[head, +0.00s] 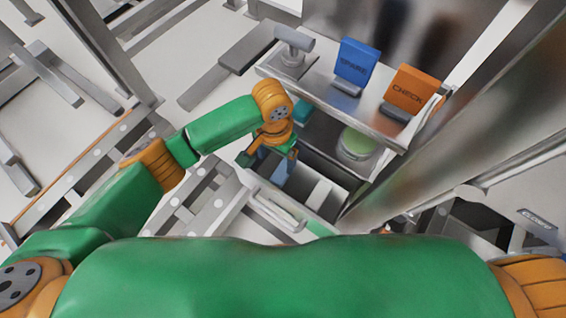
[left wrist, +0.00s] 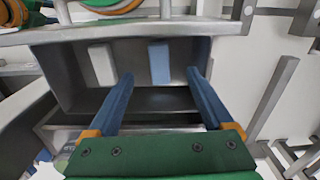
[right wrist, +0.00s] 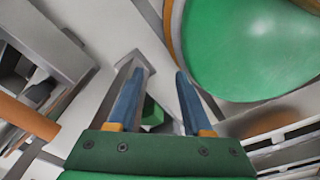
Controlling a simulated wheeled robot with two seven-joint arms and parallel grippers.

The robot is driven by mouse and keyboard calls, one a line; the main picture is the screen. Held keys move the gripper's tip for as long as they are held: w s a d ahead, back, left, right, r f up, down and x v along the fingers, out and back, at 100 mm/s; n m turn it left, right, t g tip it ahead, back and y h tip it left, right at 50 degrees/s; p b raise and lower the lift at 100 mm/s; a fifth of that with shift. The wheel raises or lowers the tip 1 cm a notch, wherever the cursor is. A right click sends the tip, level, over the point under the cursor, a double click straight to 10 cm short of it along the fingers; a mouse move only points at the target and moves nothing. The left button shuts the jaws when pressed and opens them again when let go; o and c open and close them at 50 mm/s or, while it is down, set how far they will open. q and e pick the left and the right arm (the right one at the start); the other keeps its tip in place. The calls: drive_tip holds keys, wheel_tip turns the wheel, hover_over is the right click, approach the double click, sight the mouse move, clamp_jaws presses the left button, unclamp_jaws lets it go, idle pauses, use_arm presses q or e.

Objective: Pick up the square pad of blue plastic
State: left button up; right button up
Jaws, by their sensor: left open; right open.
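The blue pad (left wrist: 159,62) lies in an open grey drawer (left wrist: 60,75), beside a white pad (left wrist: 101,64) and apart from it. In the head view the white pad (head: 319,193) also shows in the drawer, and a bluish patch below my left gripper may be the pad or a finger. My left gripper (left wrist: 159,74) is open above the drawer, with the blue pad showing between and beyond its fingertips. In the head view the left gripper (head: 276,157) hangs over the drawer's left part. My right gripper (right wrist: 159,72) is open and empty, away from the drawer.
A shelf (head: 380,122) above the drawer carries a blue SPARE sign (head: 357,61), an orange CHECK sign (head: 411,89) and a grey fixture (head: 293,46). A round green-topped thing (head: 358,143) sits under it. A metal post stands close on the right.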

use_arm(q)
drive_tip(key=b, duration=0.3)
hover_over(276, 180)
drive_tip(key=f, duration=0.4)
drive_tip(key=shift+w+d+f, duration=0.15)
drive_tip(key=shift+w+f, duration=0.05)
drive_tip(key=shift+w, duration=0.1)
drive_tip(key=f+b, duration=0.1)
drive_tip(key=f, duration=0.1)
drive_tip(key=f+b, duration=0.1)
drive_tip(key=f, duration=0.3)
drive_tip(key=shift+s+f+b, duration=0.15)
drive_tip(key=shift+s+b, duration=0.2)
drive_tip(key=shift+b, duration=0.05)
drive_tip(key=shift+f, duration=0.3)
drive_tip(key=shift+c, duration=1)
drive_tip(key=c, duration=1.1)
clamp_jaws()
use_arm(e)
wheel_tip(276, 180, down, 7)
drive_tip(key=w+d, duration=0.2)
drive_tip(key=shift+d+t, duration=0.25)
drive_tip(key=shift+t, duration=0.05)
